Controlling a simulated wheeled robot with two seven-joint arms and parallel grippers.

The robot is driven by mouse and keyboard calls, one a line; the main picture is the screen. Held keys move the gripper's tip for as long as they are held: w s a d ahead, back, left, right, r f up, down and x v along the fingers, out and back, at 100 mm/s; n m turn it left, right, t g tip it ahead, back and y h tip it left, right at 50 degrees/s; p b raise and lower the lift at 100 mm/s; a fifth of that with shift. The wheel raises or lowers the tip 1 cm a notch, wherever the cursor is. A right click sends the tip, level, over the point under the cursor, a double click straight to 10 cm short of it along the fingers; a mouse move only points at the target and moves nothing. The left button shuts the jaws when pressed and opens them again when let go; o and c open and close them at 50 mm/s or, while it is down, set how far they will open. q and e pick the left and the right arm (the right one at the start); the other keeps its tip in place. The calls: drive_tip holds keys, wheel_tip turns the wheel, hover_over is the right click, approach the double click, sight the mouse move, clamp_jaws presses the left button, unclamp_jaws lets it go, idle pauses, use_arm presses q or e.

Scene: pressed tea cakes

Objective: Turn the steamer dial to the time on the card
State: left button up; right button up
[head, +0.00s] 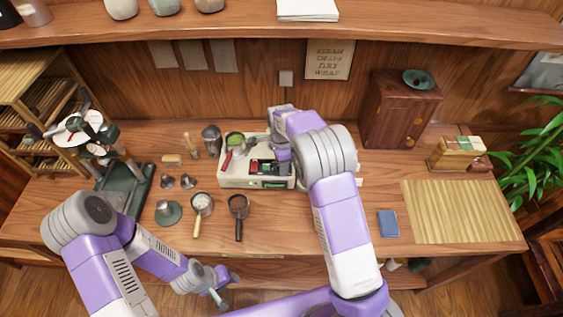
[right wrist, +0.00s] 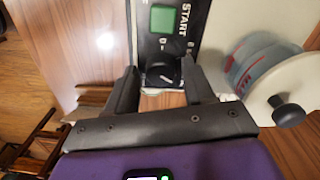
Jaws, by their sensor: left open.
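The steamer (head: 228,180) is a pale box with a dark panel on the table. In the right wrist view its black dial (right wrist: 161,72) sits below a green START button (right wrist: 165,18). My right gripper (right wrist: 160,80) is open, with a finger on each side of the dial and visible gaps between. My right arm hides the dial in the head view. The card (head: 330,60) hangs on the wall behind; its lettering starts with STEAM, but the time is too small to read surely. My left gripper (head: 218,285) is open and empty, low at the table's front edge.
A strainer (head: 202,204) and a dark-handled pan (head: 239,206) lie in front of the steamer. A green press (head: 127,190) stands left. A blue booklet (head: 388,223), bamboo mat (head: 455,211) and wooden cabinet (head: 398,112) are on the right.

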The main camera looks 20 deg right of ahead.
drive_tip(key=shift+o, duration=0.4)
drive_tip(key=shift+r, duration=0.1)
drive_tip(key=shift+r, duration=0.3)
wheel_tip(320, 180, up, 7)
drive_tip(key=shift+f+p, duration=0.1)
drive_tip(key=shift+p, duration=0.2)
